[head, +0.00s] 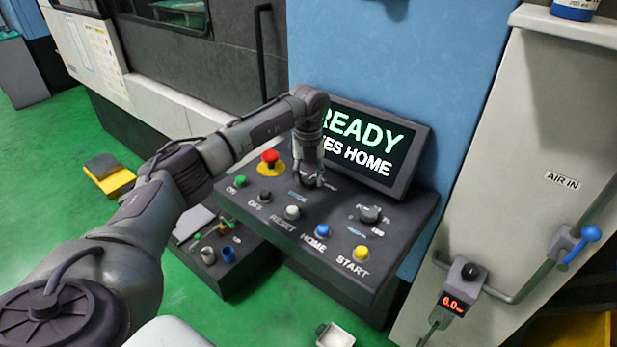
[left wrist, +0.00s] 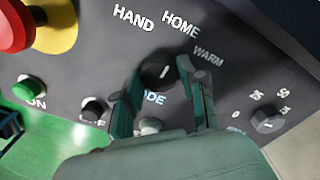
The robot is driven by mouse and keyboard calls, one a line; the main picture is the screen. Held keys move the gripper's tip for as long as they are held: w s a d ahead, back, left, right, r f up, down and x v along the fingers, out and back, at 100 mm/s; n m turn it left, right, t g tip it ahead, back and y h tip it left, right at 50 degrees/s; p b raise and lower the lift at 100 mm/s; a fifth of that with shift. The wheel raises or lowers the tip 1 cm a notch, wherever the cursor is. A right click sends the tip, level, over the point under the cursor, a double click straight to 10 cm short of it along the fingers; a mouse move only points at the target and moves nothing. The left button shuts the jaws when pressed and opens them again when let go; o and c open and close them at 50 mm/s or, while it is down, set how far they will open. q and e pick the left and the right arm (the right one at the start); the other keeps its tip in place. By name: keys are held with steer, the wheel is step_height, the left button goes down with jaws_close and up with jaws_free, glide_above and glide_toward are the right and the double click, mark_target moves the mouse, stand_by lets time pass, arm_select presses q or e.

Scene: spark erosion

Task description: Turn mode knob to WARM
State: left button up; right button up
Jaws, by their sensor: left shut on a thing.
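The mode knob (left wrist: 158,71) is a round black knob with a short white pointer mark. In the left wrist view the labels HAND (left wrist: 133,18), HOME (left wrist: 181,25) and WARM (left wrist: 208,57) arc above and right of it. The pointer looks turned roughly towards HOME; its exact setting is hard to tell. My left gripper (left wrist: 164,88) is shut on the knob, one finger on each side. In the head view my left gripper (head: 312,180) points down at the control panel (head: 335,237) and hides most of the knob. My right gripper is not in view.
A tilted screen (head: 375,147) behind the panel reads READY, with a partly hidden line ending in HOME. A red emergency button (head: 270,156), a green button (head: 240,181), a blue button (head: 321,229), a yellow button (head: 361,253) and another dial (head: 370,214) surround the gripper.

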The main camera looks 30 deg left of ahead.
mark_target(309, 179)
arm_select(q)
steer(key=m+b, duration=0.2)
steer(key=m, duration=0.2)
steer(key=shift+m+b, duration=0.65)
steer(key=shift+m, duration=1.55)
steer(key=o, duration=1.1)
steer(key=shift+o, duration=0.2)
steer(key=shift+r, duration=0.15)
step_height(309, 179, up, 12)
